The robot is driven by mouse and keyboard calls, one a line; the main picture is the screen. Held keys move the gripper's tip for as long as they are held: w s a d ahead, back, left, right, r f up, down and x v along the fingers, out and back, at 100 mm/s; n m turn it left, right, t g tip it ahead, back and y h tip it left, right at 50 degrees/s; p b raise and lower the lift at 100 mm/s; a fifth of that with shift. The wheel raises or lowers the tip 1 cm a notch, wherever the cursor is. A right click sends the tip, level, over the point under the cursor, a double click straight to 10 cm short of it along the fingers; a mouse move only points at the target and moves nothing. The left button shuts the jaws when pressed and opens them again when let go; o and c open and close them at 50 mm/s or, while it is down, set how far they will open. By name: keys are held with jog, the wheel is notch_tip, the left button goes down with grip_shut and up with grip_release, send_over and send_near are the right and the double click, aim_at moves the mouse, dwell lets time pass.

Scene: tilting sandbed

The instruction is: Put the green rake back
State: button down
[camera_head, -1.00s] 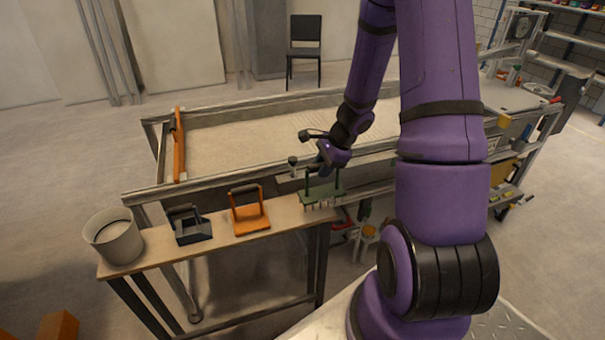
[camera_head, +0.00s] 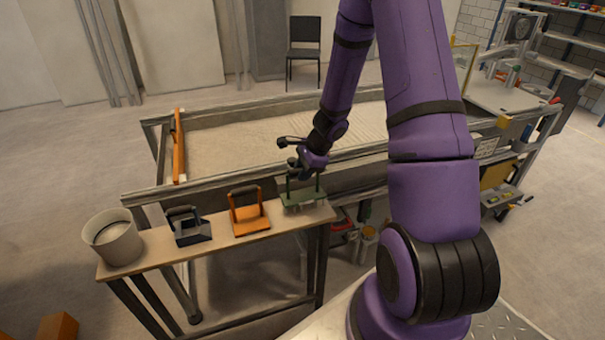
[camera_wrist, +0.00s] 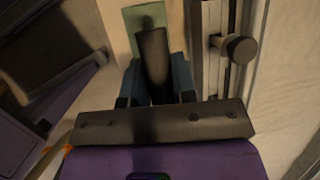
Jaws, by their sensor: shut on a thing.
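The green rake (camera_head: 303,197) is at the right end of the narrow wooden side table (camera_head: 150,256), with its head low over or on the tabletop; I cannot tell whether its tines touch the wood. My gripper (camera_head: 303,174) is above it and shut on its upright handle. In the wrist view the dark handle (camera_wrist: 153,62) sits between the two blue-grey fingers of my gripper (camera_wrist: 158,85), with part of the green head (camera_wrist: 146,20) beyond. The rest of the rake is hidden by the handle and gripper.
An orange tool (camera_head: 249,218), a dark grey tool (camera_head: 188,228) and a grey bucket (camera_head: 113,238) stand to the left on the same table. The sandbed frame (camera_head: 215,183) runs close behind. A round knob (camera_wrist: 239,48) shows beside my gripper in the wrist view.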

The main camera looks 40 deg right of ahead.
jog(key=shift+f, duration=0.55)
jog(key=c, duration=0.9)
grip_release()
jog(key=v, duration=1.2)
jog(key=s+a+r+n, duration=0.2)
jog(key=a+r+n, duration=0.35)
jog(key=r, duration=0.35)
jog(key=s+a+r+n+h, duration=0.1)
jog(key=s+a+r+n, duration=0.2)
jog(key=s+r+n, duration=0.2)
jog(key=s+a+r+n+t+h, duration=0.1)
jog(key=s+a+r+n, duration=0.3)
jog(key=s, duration=0.5)
jog(key=s+a+r+n+t+h, duration=0.1)
jog(key=s+a+r+n, duration=0.3)
jog(key=s+r+n, duration=0.2)
jog(key=shift+s+a+r+h, duration=0.1)
jog(key=shift+s+r+h, duration=0.1)
jog(key=shift+s+r, duration=0.25)
jog(key=shift+s+a+r+h, duration=0.1)
jog(key=shift+s+r+h, duration=0.15)
jog(key=shift+r, duration=0.4)
